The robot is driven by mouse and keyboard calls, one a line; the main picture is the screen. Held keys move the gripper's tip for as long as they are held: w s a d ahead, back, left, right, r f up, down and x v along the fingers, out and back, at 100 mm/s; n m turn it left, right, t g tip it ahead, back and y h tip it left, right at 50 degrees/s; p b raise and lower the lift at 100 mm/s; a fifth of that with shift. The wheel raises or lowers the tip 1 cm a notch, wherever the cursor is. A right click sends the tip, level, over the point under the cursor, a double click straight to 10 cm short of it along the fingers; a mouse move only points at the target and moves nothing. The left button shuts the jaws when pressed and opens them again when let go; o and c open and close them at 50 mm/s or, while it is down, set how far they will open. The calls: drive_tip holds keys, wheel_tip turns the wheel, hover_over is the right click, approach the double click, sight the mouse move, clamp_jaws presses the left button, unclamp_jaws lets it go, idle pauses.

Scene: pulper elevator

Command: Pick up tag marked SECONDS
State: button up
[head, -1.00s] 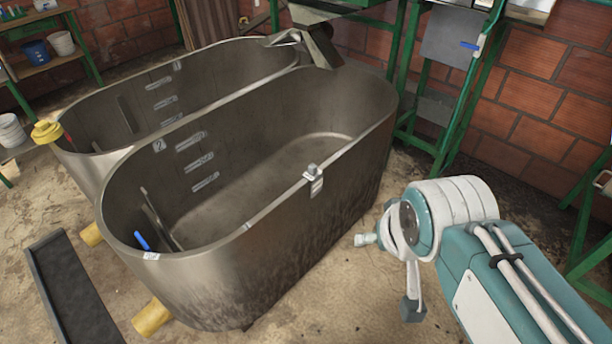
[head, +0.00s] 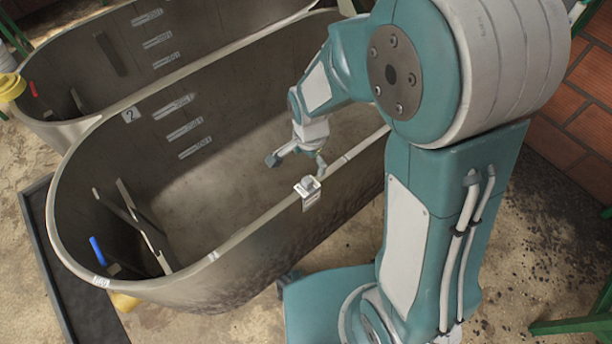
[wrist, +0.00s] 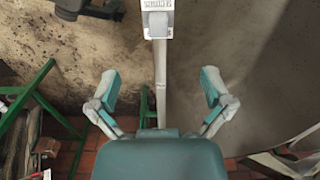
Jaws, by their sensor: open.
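A small pale tag (head: 310,197) hangs by a clip on the near rim of the front metal tank (head: 240,270). In the wrist view the tag (wrist: 156,5) is at the top edge, partly cut off, with its grey clip (wrist: 157,25) below it; its lettering is too small to read surely. My gripper (head: 298,160) is open and empty, just above and behind the tag in the head view. In the wrist view my gripper's (wrist: 160,88) two fingers stand apart on either side of the tank rim (wrist: 160,75), with the tag beyond the fingertips.
Smaller pale labels sit on the rim at the front left (head: 101,282) and nearer the middle (head: 213,256). A blue-handled thing (head: 98,250) stands inside the left end. A second tank (head: 60,130) lies behind.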

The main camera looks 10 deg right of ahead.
sight(306, 180)
drive_tip(key=shift+a+f, duration=0.15)
drive_tip(key=shift+f, duration=0.6)
drive_tip(key=f, duration=0.4)
drive_tip(key=shift+d+f, duration=0.3)
drive_tip(key=shift+d, duration=0.05)
drive_tip(key=f, duration=0.2)
drive_tip(key=a+f, duration=0.1)
drive_tip(key=f, duration=0.2)
drive_tip(key=shift+s, duration=0.2)
drive_tip(key=shift+f, duration=0.25)
drive_tip(key=shift+c, duration=0.3)
drive_tip(key=c, duration=1.1)
